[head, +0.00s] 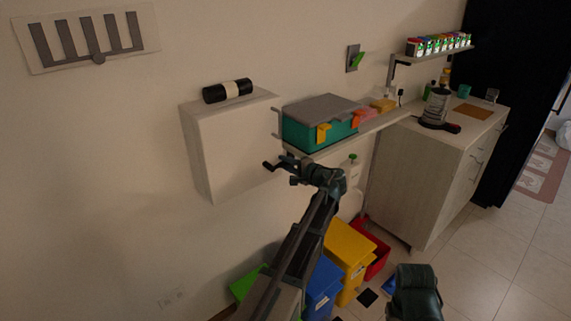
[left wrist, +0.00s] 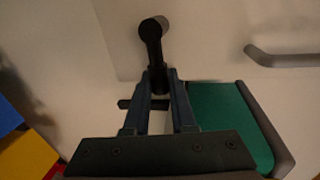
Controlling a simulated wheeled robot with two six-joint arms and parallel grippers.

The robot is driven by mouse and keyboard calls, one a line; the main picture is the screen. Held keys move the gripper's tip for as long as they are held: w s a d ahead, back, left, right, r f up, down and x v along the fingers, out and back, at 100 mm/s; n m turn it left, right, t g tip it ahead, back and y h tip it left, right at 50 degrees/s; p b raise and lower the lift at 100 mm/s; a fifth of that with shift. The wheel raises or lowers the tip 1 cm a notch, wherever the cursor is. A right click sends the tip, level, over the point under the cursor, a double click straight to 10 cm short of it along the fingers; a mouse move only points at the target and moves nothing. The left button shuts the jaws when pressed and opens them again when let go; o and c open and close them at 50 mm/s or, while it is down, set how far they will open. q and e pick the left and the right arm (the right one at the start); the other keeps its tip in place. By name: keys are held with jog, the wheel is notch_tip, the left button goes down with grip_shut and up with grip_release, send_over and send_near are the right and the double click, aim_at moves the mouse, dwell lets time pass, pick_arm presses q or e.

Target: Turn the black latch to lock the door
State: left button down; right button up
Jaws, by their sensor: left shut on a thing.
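A white cabinet (head: 235,150) hangs on the wall in the head view. The black latch (head: 268,165) sticks out low at its right side. In the left wrist view the latch (left wrist: 151,38) is a dark arm with a rounded end. It runs down between the fingers of my left gripper (left wrist: 160,85). My left gripper (head: 284,165) is shut on the latch; the fingertips hide part of it. A grey bar handle (left wrist: 284,58) is to the right of the latch in the left wrist view.
A green box with a grey lid (head: 318,107) stands on a shelf just right of the cabinet, close to my left gripper. A black-and-white roll (head: 228,91) lies on top of the cabinet. Blue (head: 322,285), yellow (head: 350,252) and red bins (head: 376,262) stand below on the floor.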

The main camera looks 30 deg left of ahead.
pick_arm(q)
jog(key=shift+f, duration=0.1)
jog(key=c, duration=0.8)
grip_release()
jog(key=shift+f, duration=0.1)
jog(key=shift+o, duration=0.2)
jog(key=p+v, duration=0.2)
jog(key=v, duration=1.1)
jog(key=shift+d+p, duration=0.35)
jog(key=shift+s, duration=0.1)
jog(key=s+d+f+g+h+p, duration=0.1)
jog(key=s+d+f+g+h, duration=0.1)
jog(key=s+d+f+h, duration=0.2)
jog(key=s+d+f+g+h+p, duration=0.2)
jog(key=s+d+f+h, duration=0.2)
jog(key=s+d, duration=0.7)
jog(key=s+d+f+n+g+h+p, duration=0.1)
jog(key=s+d+f+g+h+p, duration=0.1)
jog(key=s+d+f+h, duration=0.2)
jog(key=s+d+h, duration=0.1)
jog(key=s+d, duration=0.2)
jog(key=s, duration=0.4)
jog(key=shift+s+d, duration=0.2)
jog(key=shift+d, duration=0.1)
